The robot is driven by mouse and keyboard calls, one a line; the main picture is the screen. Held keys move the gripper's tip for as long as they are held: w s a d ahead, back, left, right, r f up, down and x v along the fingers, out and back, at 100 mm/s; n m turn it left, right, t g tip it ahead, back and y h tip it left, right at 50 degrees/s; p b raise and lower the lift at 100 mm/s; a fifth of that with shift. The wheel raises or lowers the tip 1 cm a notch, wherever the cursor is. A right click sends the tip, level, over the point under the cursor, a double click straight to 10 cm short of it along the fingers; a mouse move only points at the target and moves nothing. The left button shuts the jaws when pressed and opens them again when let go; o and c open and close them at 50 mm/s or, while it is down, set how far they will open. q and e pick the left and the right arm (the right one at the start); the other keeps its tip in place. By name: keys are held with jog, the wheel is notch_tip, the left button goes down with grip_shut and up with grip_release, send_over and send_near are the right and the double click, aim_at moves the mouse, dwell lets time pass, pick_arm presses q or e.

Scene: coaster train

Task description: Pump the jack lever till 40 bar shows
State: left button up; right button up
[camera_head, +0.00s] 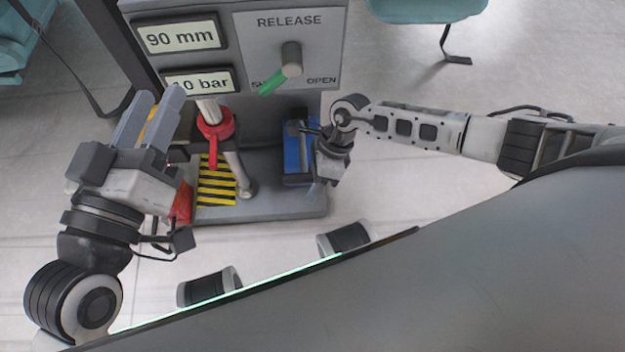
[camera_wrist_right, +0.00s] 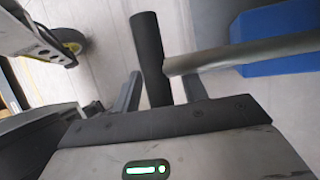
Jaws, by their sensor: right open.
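The jack's grey cabinet carries an upper display (camera_head: 181,37) reading 90 mm and a lower display (camera_head: 200,82) ending in "0 bar". The first digit of the lower one is unclear beside my left gripper's fingertip. In the right wrist view, a dark lever grip (camera_wrist_right: 148,45) stands between the fingers of my open right gripper (camera_wrist_right: 162,85), with a grey rod (camera_wrist_right: 245,52) running right. In the head view my right gripper (camera_head: 320,180) is beside the blue block and hides the lever grip. My left gripper (camera_head: 160,92) is raised, open and empty, left of the cabinet.
The release knob (camera_head: 291,58) has its green pointer (camera_head: 274,82) towards SHUT. A red collar (camera_head: 215,124), a striped plate (camera_head: 216,186) and a blue block (camera_head: 297,155) are on the jack's base. Teal seats (camera_head: 425,8) stand behind.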

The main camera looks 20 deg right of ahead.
grip_shut()
jog(key=shift+s+f+t, duration=0.15)
jog(key=shift+f+t, duration=0.25)
jog(key=shift+f, duration=0.5)
grip_release()
jog(key=p+v, duration=0.1)
jog(key=v, duration=0.2)
jog(key=shift+a+p, duration=0.15)
jog(key=shift+p, duration=0.15)
pick_arm(q)
jog(key=f+g+p, duration=0.1)
jog(key=s+f+g+y+p, duration=0.1)
jog(key=p, duration=0.1)
jog(key=f+y+p, duration=0.1)
jog(key=shift+s+a+f+g, duration=0.25)
jog(key=shift+a+f+g, duration=0.1)
jog(key=shift+g, duration=0.05)
pick_arm(e)
jog(key=v, duration=1.3)
jog(key=shift+a+r, duration=0.1)
jog(key=shift+a, duration=0.05)
